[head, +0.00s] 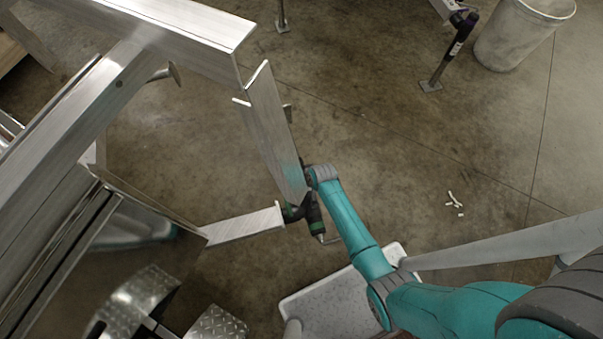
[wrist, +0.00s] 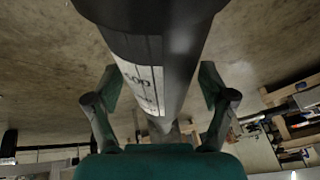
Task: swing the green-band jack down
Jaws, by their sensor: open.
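The green-band jack (head: 314,214) is a dark tube with green trim at the tip of the aluminium trailer's tongue (head: 272,125) in the head view. A thin crank handle (head: 326,239) shows at its lower end. Part of the jack is hidden behind the tongue and my wrist. My gripper (head: 308,178) is beside the tongue's end, its fingers mostly hidden there. In the wrist view the open gripper (wrist: 160,108) has one finger on each side of a dark tube with a white label (wrist: 143,75). I cannot tell whether the fingers touch the tube.
Another trailer's jack with a purple band (head: 460,45) stands at the upper right near a grey bin (head: 525,35). A pale tray (head: 335,300) lies below my arm. A few white scraps (head: 455,202) lie on the floor. The concrete right of the tongue is mostly clear.

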